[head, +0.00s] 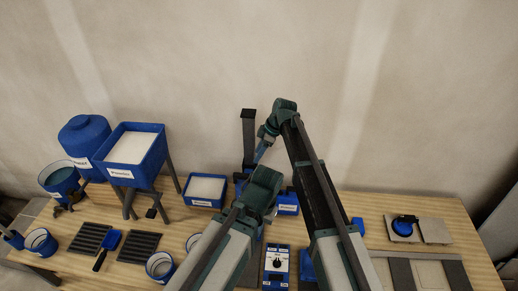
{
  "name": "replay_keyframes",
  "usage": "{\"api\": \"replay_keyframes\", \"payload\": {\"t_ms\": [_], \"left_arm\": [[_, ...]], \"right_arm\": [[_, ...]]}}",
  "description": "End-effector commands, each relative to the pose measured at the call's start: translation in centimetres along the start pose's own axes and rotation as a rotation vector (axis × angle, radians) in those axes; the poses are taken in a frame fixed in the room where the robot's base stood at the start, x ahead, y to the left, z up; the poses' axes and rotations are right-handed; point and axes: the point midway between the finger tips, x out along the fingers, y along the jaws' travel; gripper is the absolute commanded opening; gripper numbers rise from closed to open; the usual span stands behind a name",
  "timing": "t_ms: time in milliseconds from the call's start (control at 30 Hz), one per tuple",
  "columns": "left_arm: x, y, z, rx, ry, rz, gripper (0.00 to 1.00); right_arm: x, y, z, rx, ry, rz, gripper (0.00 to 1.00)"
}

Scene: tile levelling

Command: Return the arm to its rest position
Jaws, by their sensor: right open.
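My right arm reaches up from the bottom of the head view and bends over at its top. Its gripper (262,152) hangs down to the left of that bend, small and partly dark against the wall and a dark upright post (249,135). It is open, and I see nothing held in it. My left arm comes up from the lower left and ends at a dark green joint above the middle of the table. I cannot make out its gripper. The arms hide part of the table (390,205) behind them.
A blue tank (84,135), a hopper of white powder (130,148), a blue tray (206,190) and buckets (40,242) stand at left. A control box (276,265) is at front centre. Tiles (435,231) with a blue round tool (404,226) lie right.

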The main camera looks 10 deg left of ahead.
Motion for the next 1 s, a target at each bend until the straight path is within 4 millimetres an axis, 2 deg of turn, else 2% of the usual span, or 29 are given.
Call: {"api": "replay_keyframes", "payload": {"t_ms": [167,267,367,500,600,800,1000], "left_arm": [[0.0,0.0,0.0,0.0,0.0,0.0,0.0],[0.0,0.0,0.0,0.0,0.0,0.0,0.0],[0.0,0.0,0.0,0.0,0.0,0.0,0.0],[0.0,0.0,0.0,0.0,0.0,0.0,0.0],[0.0,0.0,0.0,0.0,0.0,0.0,0.0],[0.0,0.0,0.0,0.0,0.0,0.0,0.0],[0.0,0.0,0.0,0.0,0.0,0.0,0.0]], "right_arm": [[0.0,-0.1,0.1,0.004,-0.001,0.001,0.57],[-0.5,-1.5,1.6,0.07,-0.017,0.008,0.57],[-1.7,-4.7,5.4,0.252,-0.058,0.033,0.57],[-3.9,-11.2,12.3,0.634,-0.136,0.102,0.57],[-5.1,-14.6,15.8,0.862,-0.175,0.154,0.57],[-6.8,-19.8,20.4,1.184,-0.219,0.244,0.57],[-8.0,-24.3,23.5,1.432,-0.244,0.325,0.57]]}}
